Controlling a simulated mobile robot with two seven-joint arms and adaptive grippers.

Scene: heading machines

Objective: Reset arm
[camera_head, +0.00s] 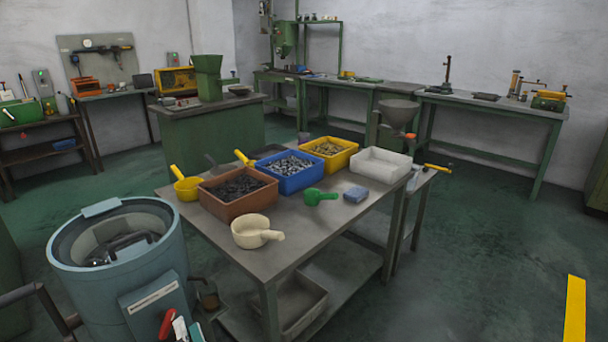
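I cannot clearly make out either gripper. A dark bent bar (20,294) enters at the lower left edge beside the blue-grey drum machine (165,245); I cannot tell whether it is part of my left arm or of the machine. No fingertips are distinguishable, so opening and contents are hidden. My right arm and gripper do not show anywhere.
A table (330,222) carries a brown bin (238,207), a blue bin (288,182), a yellow bin (345,160), a white tray (380,163) and scoops. The drum machine stands close at the left. The floor (480,255) at right is clear.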

